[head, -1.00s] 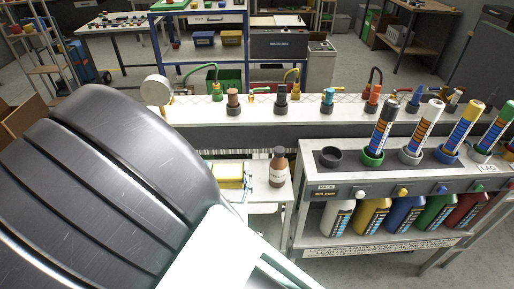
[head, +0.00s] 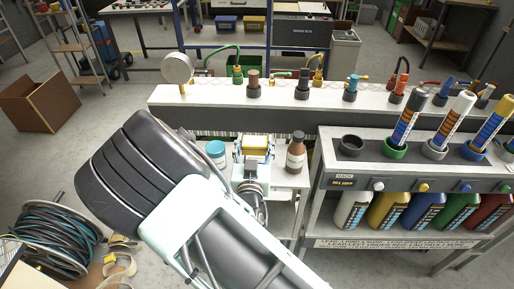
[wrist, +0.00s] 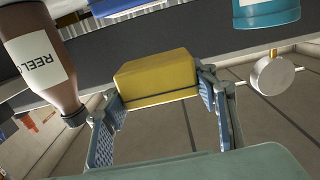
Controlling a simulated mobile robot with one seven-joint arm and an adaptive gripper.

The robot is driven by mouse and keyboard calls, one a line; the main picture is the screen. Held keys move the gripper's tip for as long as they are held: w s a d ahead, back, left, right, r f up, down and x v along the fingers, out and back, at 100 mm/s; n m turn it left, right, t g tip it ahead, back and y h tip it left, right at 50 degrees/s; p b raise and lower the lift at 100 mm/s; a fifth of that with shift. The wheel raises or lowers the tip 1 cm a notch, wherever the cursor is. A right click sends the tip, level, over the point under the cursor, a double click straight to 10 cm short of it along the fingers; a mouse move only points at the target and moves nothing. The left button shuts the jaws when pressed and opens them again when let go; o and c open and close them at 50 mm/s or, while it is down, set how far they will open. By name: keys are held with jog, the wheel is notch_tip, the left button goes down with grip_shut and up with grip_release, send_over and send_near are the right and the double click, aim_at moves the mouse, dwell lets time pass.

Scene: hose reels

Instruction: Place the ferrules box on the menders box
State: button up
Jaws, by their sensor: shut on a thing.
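My gripper (head: 255,146) is shut on a yellow box (head: 256,142), over the small white side table in the head view. In the wrist view the yellow box (wrist: 157,76) sits between my two fingers, one along each side. No label on it can be read, so I cannot tell from the picture whether it is the ferrules box. A blue shape (wrist: 125,9) at the wrist view's top edge is cut off. I cannot pick out the menders box.
A brown bottle (head: 296,152) stands right of my gripper and a blue-lidded white jar (head: 216,153) left of it. Behind runs a long bench (head: 215,97) with hose fittings and a round gauge (head: 177,68). A rack of bottles is at right, a hose reel at lower left.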

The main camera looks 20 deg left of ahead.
aim_at(255, 158)
jog(key=shift+w+f, duration=0.6)
jog(key=shift+f, duration=0.1)
jog(key=shift+w+a+f, duration=0.1)
jog(key=shift+f, duration=1.55)
jog(key=shift+f, duration=0.1)
jog(key=shift+f, duration=0.15)
jog(key=o, duration=1.3)
